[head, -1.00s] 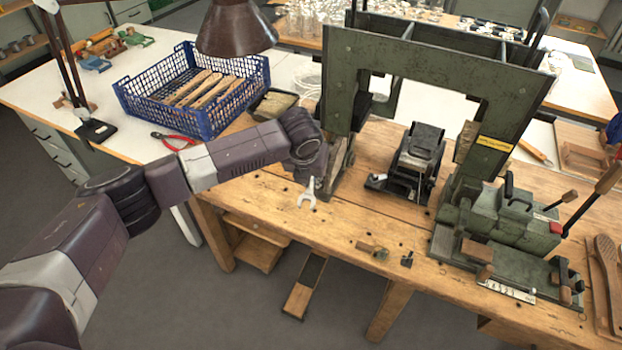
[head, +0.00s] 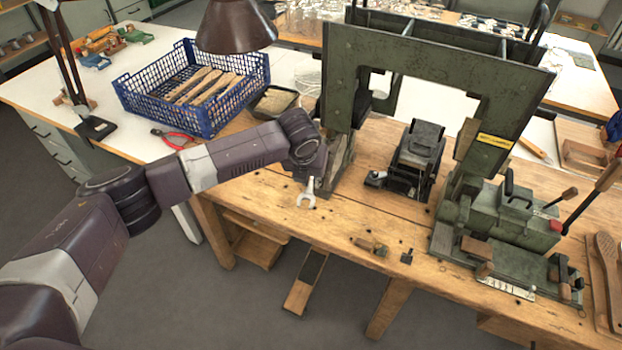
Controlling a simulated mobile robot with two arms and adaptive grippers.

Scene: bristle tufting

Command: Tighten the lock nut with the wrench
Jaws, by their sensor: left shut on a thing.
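A light metal wrench (head: 306,196) shows its open-ended jaw pointing down toward the front of the wooden bench. My left gripper (head: 313,172) is shut on the wrench at the front left of the green press frame (head: 338,95). The gripper's fingers are mostly hidden behind my arm's wrist. I cannot make out the lock nut for certain. A small brass and dark fitting (head: 371,246) lies on the bench to the right of the wrench, apart from it. My right gripper is not in view.
A dark machine block (head: 419,157) stands under the press frame. A green fixture with levers (head: 512,215) is at the right. A blue crate (head: 190,88) with wooden brush handles, red pliers (head: 174,138) and a lamp (head: 236,25) are at the left. The bench's front middle is mostly clear.

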